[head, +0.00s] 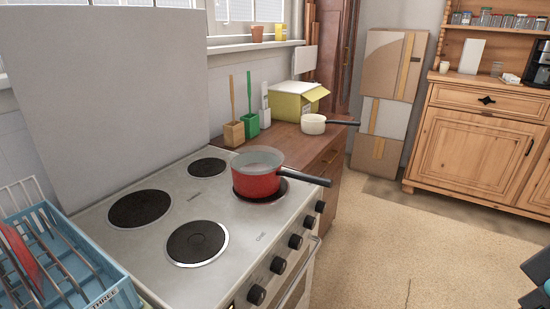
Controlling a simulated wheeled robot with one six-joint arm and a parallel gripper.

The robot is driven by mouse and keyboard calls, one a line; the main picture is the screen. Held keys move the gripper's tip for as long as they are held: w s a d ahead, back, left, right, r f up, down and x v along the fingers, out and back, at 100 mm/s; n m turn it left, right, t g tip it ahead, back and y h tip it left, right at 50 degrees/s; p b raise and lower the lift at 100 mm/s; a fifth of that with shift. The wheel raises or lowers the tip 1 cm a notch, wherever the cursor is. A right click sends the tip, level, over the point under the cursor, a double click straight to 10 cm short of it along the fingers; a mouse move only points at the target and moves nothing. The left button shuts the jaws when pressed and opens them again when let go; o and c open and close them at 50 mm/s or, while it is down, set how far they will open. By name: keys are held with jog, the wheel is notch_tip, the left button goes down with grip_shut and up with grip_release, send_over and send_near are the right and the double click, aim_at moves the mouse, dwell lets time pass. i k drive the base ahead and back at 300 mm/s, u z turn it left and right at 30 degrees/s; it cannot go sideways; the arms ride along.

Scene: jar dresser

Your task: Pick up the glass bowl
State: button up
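No glass bowl can be made out clearly. A small clear glass item (497,68) stands on the wooden dresser (465,145) at the far right, too small to tell whether it is a bowl. My gripper is not recognisable in the head view. A dark and teal shape is cut off at the lower right edge, and I cannot tell what it is.
A stove (200,262) with a red pot (257,182) fills the near left, beside a blue rack (108,280). A cream pan (312,124) and a yellow box (297,101) sit on the counter beyond. Cardboard boxes (388,70) stand at the back. The carpet (400,235) is clear.

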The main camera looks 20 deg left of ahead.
aim_at(256, 160)
jog(key=k, duration=0.45)
jog(key=z, duration=0.45)
jog(key=i, duration=1.6)
jog(key=u, duration=1.1)
jog(key=i, duration=0.7)
jog(key=u, duration=0.3)
